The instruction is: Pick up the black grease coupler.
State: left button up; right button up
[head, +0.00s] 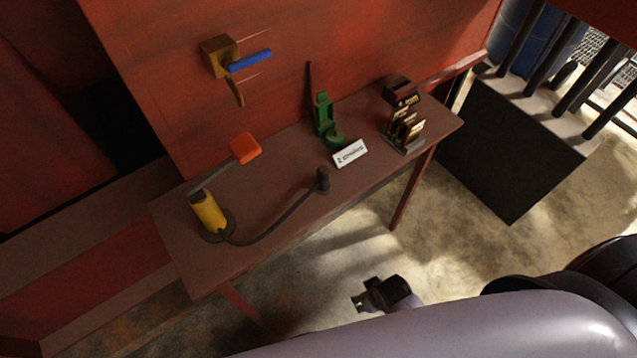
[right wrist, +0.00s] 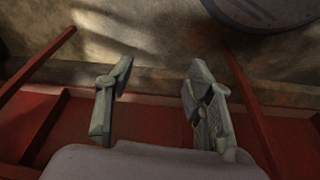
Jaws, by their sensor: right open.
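The black grease coupler (head: 323,180) stands on the brown table (head: 268,184) near its front edge, at the end of a dark hose (head: 280,226). The hose runs left to the yellow grease pump (head: 209,213). My right gripper (head: 361,302) is below and in front of the table in the head view, well apart from the coupler. In the right wrist view its two fingers (right wrist: 160,95) are spread with nothing between them. The coupler does not show in the right wrist view. My left gripper is in neither view.
A green stand (head: 325,119), a white label (head: 350,153) and a dark rack (head: 405,130) are at the table's back right. An orange-red block (head: 245,148) is above the pump. The floor in front is clear.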

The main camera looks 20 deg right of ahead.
jog(key=w+a+r+n+y, duration=0.1)
jog(key=w+a+r+n, duration=0.35)
jog(key=r, duration=0.55)
jog(key=w+a+r+n+y, duration=0.1)
jog(key=w+a+r+n, duration=0.3)
jog(key=r, duration=0.6)
jog(key=w+a+r+n+y, duration=0.15)
jog(key=w+a+r, duration=0.35)
jog(key=r, duration=0.5)
notch_tip(320, 180, up, 14)
jog(key=f+n+g+h, duration=0.15)
jog(key=n+h, duration=0.25)
jog(key=n, duration=0.6)
send_over(324, 169)
jog(key=r, duration=0.1)
jog(key=shift+g, duration=0.45)
jog(key=f+p, duration=0.1)
jog(key=f, duration=1.1)
jog(key=shift+d+p, duration=0.2)
jog(key=shift+p, duration=0.2)
jog(key=f+p, duration=0.1)
jog(key=f, duration=0.3)
jog(key=shift+a+p, duration=0.2)
jog(key=shift+p, duration=0.1)
jog(key=shift+f, duration=0.6)
jog(key=shift+c, duration=0.5)
